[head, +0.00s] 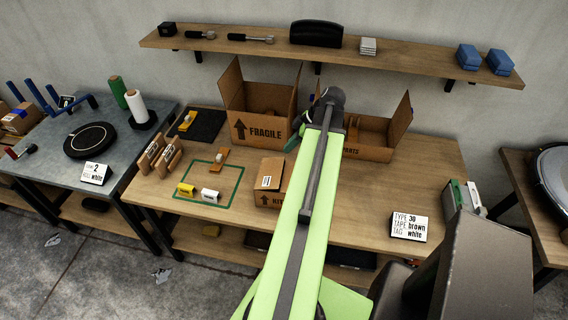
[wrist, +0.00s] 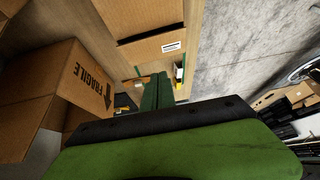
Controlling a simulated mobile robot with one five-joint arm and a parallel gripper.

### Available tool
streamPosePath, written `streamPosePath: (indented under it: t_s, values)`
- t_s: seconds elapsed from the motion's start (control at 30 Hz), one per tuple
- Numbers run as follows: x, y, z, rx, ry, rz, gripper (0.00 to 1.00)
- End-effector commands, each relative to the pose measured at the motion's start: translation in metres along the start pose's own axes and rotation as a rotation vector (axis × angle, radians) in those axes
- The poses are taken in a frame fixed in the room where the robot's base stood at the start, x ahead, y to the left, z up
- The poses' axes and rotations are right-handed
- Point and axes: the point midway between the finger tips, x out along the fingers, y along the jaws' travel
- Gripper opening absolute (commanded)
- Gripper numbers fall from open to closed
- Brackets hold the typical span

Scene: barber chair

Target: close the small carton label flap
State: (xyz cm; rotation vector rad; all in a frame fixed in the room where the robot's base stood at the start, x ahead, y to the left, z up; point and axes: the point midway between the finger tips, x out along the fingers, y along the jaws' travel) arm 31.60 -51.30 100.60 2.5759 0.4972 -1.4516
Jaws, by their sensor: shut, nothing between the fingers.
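The small carton (head: 263,198) stands on the wooden workbench, left of my arm, which hides its right side. Its brown label flap (head: 268,170) bears a white label and shows above the printed front. I cannot tell the flap's exact angle. My gripper (head: 291,143) is behind the carton, near the FRAGILE box, partly hidden by my arm. Its green fingers (wrist: 157,90) are together and empty, apart from the flap in the wrist view.
The open FRAGILE box (head: 262,105) stands behind the carton, flaps raised. The open PARTS box (head: 368,140) is to the right. A yellow block (head: 186,190) and a white block (head: 210,195) lie in a green outline at left. The bench's right front is largely clear around a sign (head: 409,226).

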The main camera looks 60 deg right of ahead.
Motion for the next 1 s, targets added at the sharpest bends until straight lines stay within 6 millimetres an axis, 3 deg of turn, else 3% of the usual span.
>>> streamPosePath:
  t_s: [0.03, 0.13, 0.37, 0.57, 0.9, 1.0]
  values:
    - [-0.011, 0.003, 0.010, -0.007, 0.012, 0.014, 0.00]
    - [-0.019, 0.005, 0.019, -0.024, 0.023, 0.027, 0.00]
    - [-0.013, 0.005, 0.021, -0.030, 0.024, 0.027, 0.00]
    - [0.015, 0.005, 0.022, -0.030, 0.023, 0.025, 0.00]
    - [0.091, 0.007, 0.022, -0.030, 0.023, 0.024, 0.00]
    - [0.105, 0.008, 0.034, -0.028, 0.023, 0.025, 0.00]
